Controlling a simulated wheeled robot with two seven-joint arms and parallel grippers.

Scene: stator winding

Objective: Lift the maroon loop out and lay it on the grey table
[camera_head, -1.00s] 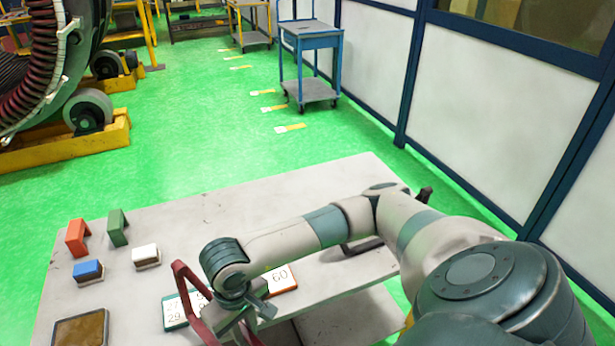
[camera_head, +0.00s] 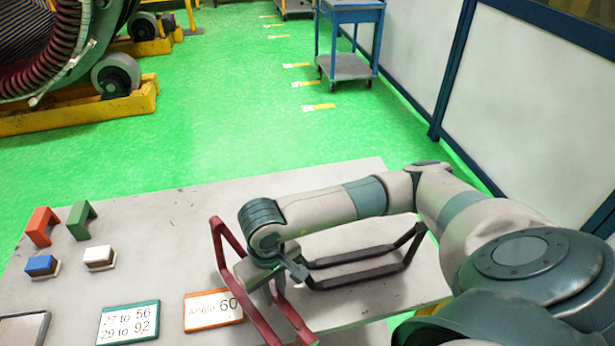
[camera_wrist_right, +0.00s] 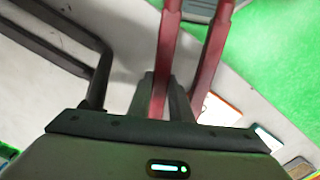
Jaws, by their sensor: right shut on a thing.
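The maroon loop (camera_head: 233,268) is a long closed frame in the head view, slanting over the front of the grey table (camera_head: 165,235). My right gripper (camera_head: 280,283) is shut on one of its long sides. Whether the loop touches the table or hangs just above it, I cannot tell. In the right wrist view, the maroon loop (camera_wrist_right: 168,45) runs up from between the fingers of the right gripper (camera_wrist_right: 160,95); its other long side lies to the right. My left gripper is not in view.
Red (camera_head: 40,226) and green (camera_head: 80,220) brackets, a blue block (camera_head: 41,265) and a white block (camera_head: 99,257) stand farther left.

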